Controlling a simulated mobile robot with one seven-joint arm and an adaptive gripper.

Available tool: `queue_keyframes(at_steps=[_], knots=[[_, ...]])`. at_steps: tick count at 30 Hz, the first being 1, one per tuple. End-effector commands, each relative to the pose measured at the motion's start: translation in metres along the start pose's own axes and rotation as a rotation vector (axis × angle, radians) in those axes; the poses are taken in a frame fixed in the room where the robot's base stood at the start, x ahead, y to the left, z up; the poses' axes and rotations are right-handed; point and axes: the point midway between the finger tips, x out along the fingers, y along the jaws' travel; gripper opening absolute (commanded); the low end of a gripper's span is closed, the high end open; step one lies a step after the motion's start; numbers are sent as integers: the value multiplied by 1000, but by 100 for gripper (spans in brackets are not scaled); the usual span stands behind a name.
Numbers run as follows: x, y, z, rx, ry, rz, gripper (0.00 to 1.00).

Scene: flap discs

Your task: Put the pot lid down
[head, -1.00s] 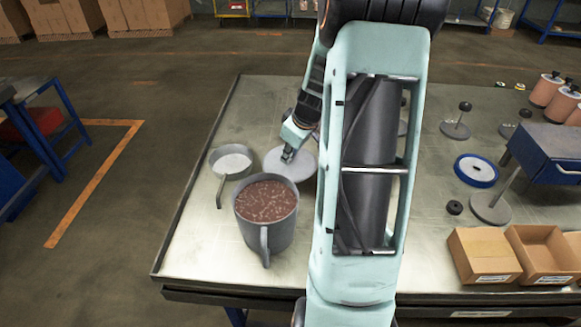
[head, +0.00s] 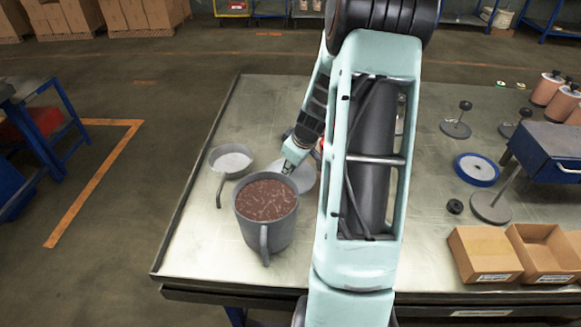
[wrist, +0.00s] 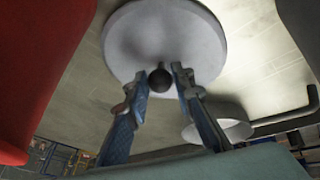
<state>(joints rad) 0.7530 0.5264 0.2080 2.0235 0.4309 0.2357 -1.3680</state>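The pot lid is a pale grey disc (head: 304,180) with a round black knob (wrist: 160,79). In the wrist view my gripper (wrist: 160,75) has one finger on each side of the knob and looks shut on it. In the head view my gripper (head: 288,168) is over the lid, just behind the pot. The lid looks close to the tabletop; I cannot tell if it touches. The grey pot (head: 265,237), filled with brown-red contents, stands upright in front of the lid, uncovered.
A small grey pan (head: 232,160) with a handle stands left of the lid. A red object (wrist: 35,70) is close on the left in the wrist view. Knobbed discs, a blue ring (head: 476,168) and cardboard boxes (head: 484,254) lie to the right. The table's left strip is clear.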

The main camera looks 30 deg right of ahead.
Motion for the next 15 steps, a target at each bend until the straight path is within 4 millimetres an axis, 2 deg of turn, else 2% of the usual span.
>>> queue_keyframes(at_steps=[1,3,15], knots=[[0,0,0,0,0,0,30],[0,0,0,0,0,0,38],[-5,1,-2,0,-1,-1,38]])
